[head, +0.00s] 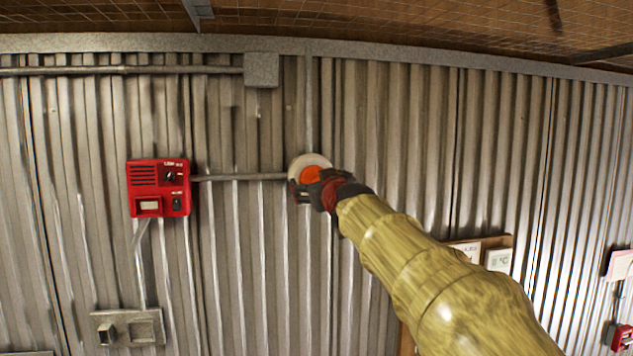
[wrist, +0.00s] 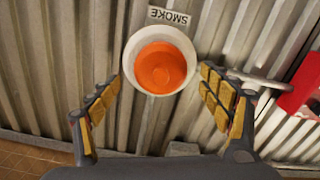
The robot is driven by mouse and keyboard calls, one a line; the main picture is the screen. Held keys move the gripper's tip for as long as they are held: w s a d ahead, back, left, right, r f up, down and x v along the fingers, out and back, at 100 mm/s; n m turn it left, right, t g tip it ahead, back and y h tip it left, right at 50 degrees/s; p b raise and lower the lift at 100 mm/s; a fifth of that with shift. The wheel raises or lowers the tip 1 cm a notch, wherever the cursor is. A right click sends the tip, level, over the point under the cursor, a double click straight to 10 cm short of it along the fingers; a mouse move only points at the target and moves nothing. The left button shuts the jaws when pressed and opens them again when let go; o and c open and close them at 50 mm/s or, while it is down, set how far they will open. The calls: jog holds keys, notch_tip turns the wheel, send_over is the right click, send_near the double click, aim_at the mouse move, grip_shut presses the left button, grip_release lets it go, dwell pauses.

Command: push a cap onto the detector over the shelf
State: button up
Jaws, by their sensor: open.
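The detector (wrist: 130,62) is a round white body on the corrugated wall, beside a label reading SMOKE (wrist: 169,16). An orange cap (wrist: 160,68) sits over its face, with the white rim showing all round; whether it is fully seated I cannot tell. In the head view the detector (head: 304,163) and cap (head: 311,175) are partly hidden by my gripper (head: 318,186). In the wrist view my gripper (wrist: 160,74) is open, its yellow-padded fingers on either side of the cap and detector. I see a gap at the right finger; contact at the left fingertip is unclear.
A red call unit (head: 159,188) is on the wall left of the detector, joined by a conduit (head: 240,177). A grey junction box (head: 261,70) is above, and a metal switch plate (head: 129,328) is lower left. Framed cards (head: 497,259) hang behind my arm.

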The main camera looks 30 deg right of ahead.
jog(key=v, duration=1)
dwell(0.3)
jog(key=s+a+f+m+g+y+b, duration=0.1)
jog(key=s+a+f+g, duration=0.15)
jog(key=f, duration=0.85)
jog(key=s+a+f+m+g+y+b, duration=0.1)
jog(key=s+a+f+g+y, duration=0.15)
jog(key=f, duration=0.85)
jog(key=s+a+f+g+b, duration=0.2)
jog(key=s+a+f+b, duration=0.2)
jog(key=s+f, duration=0.4)
jog(key=s+a+f+n+g+y+b, duration=0.1)
jog(key=s+a+f+b, duration=0.3)
jog(key=s+f, duration=0.5)
jog(key=s+a+f+n+g+b, duration=0.1)
jog(key=s+a+f+g+b, duration=0.2)
jog(key=f, duration=1.6)
jog(key=s+a+b, duration=0.1)
jog(key=s+b, duration=0.3)
jog(key=s, duration=0.1)
jog(key=shift+f+g, duration=0.35)
jog(key=shift+g, duration=0.05)
